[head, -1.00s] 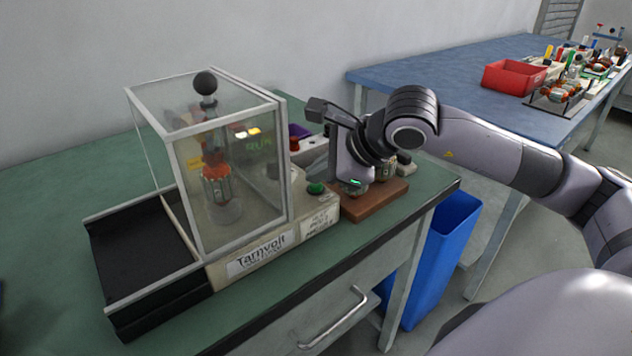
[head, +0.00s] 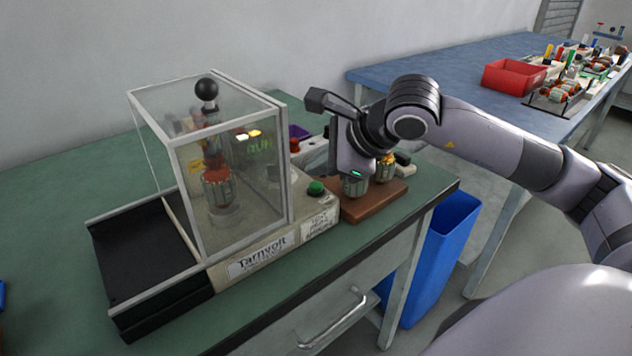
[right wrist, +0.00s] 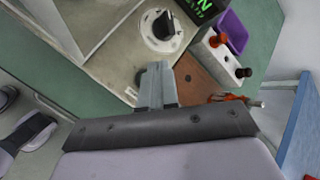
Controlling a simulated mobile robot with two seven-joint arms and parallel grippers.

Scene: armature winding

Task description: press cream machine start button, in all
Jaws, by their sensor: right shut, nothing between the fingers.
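Green letters reading RUN (head: 259,145) and yellow lights show through the guard. My right gripper (head: 340,172) is just right of and above the button, shut and empty. My left gripper is out of view.
A wooden block (head: 378,205) with armatures stands right of the machine, close under my gripper. A black knob (right wrist: 163,25), a terminal block (right wrist: 210,58) and a purple tray (right wrist: 233,30) are near. A blue bin (head: 440,255) stands beside the bench.

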